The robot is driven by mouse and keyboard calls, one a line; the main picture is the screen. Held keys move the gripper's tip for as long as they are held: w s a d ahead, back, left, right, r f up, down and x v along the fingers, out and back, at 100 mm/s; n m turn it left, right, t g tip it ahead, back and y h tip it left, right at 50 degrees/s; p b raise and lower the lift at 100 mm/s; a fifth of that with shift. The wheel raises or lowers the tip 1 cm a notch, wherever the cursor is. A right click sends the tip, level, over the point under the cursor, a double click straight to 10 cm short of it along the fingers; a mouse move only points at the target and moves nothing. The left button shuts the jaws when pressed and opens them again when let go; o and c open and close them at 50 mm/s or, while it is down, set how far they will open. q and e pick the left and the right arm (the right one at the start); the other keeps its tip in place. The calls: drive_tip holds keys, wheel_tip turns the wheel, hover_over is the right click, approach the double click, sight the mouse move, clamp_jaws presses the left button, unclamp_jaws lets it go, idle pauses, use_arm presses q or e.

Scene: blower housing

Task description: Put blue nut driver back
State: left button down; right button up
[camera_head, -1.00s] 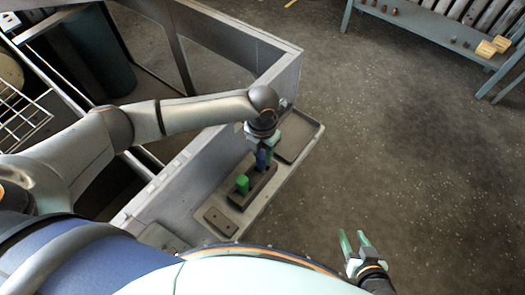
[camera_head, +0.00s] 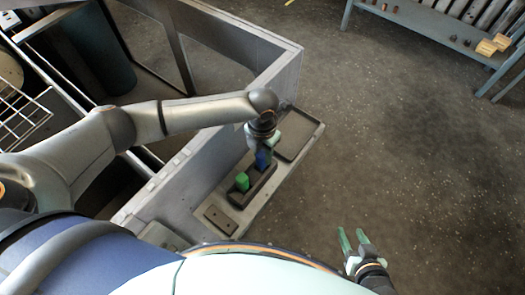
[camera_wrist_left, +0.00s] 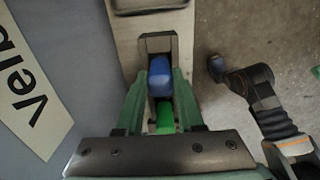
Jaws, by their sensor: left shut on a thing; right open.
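The blue nut driver (camera_head: 262,159) is upright at the far end of a dark holder block (camera_head: 235,198). In the left wrist view its blue handle (camera_wrist_left: 160,77) lies between the green fingers. My left gripper (camera_head: 259,150) is shut on it from above. The driver's lower part is hidden, so I cannot tell how deep it sits in the holder. A green-handled driver (camera_head: 242,181) stands in the same holder, nearer my body; it also shows in the left wrist view (camera_wrist_left: 165,118). My right gripper (camera_head: 354,242) is open and empty over the floor.
The holder sits on a narrow grey shelf (camera_head: 262,205) along the housing wall (camera_head: 200,160). A shallow dark tray (camera_head: 297,137) lies beyond it and a small dark plate (camera_head: 220,219) nearer. A bench (camera_head: 440,30) with small parts stands at the back right. The floor between is clear.

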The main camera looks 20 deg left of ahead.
use_arm(q)
drive_tip(key=shift+c, duration=2.4)
unclamp_jaws()
drive_tip(key=o, duration=0.5)
drive_tip(key=shift+r, duration=0.15)
wheel_tip(320, 180, up, 4)
drive_tip(key=p, duration=0.4)
wheel_tip(320, 180, up, 4)
drive_tip(key=p, duration=0.4)
